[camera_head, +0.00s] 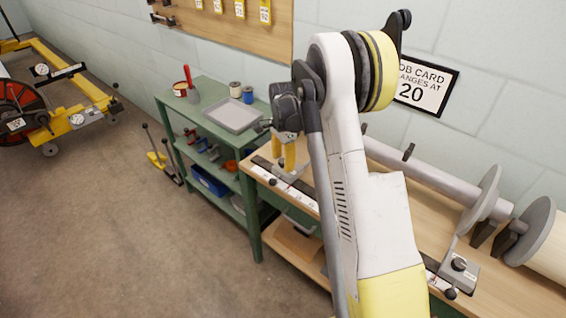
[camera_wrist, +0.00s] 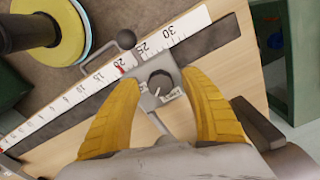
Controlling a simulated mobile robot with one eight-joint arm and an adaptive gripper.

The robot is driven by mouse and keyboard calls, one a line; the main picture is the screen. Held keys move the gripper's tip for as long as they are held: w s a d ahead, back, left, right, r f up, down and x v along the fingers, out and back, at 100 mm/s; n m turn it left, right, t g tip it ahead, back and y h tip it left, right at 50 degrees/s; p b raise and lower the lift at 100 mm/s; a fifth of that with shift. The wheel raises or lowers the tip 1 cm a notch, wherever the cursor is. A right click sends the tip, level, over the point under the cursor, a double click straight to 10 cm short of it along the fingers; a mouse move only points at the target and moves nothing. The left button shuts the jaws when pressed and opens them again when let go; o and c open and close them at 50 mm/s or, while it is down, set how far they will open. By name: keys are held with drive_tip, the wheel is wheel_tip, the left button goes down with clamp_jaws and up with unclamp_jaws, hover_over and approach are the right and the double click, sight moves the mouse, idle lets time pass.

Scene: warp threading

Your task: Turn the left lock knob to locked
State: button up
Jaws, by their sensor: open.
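The left lock knob (camera_wrist: 160,83) is a dark round knob with a white pointer line, on a grey metal block (camera_wrist: 157,92) that straddles the ruler rail. Small labels sit beside it, too blurred to read. The pointer is turned toward the lower left in the wrist view. My gripper (camera_wrist: 157,77) is open, its two yellow fingers on either side of the knob in that view, with no visible contact. In the head view my gripper (camera_head: 288,155) is over the same grey block (camera_head: 290,170), and my arm hides part of the bench.
A black ball-ended lever (camera_wrist: 126,39) sticks out from the block. The white ruler (camera_wrist: 62,104) runs along the wooden bench. A second block with a knob (camera_head: 459,264) stands at the right, near a grey roller (camera_head: 420,172). A green cart (camera_head: 205,95) stands at the left.

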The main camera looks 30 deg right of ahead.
clamp_jaws()
drive_tip(key=m, duration=0.3)
drive_tip(key=shift+m, duration=0.3)
drive_tip(key=shift+m+p, duration=0.35)
drive_tip(key=shift+m, duration=1.45)
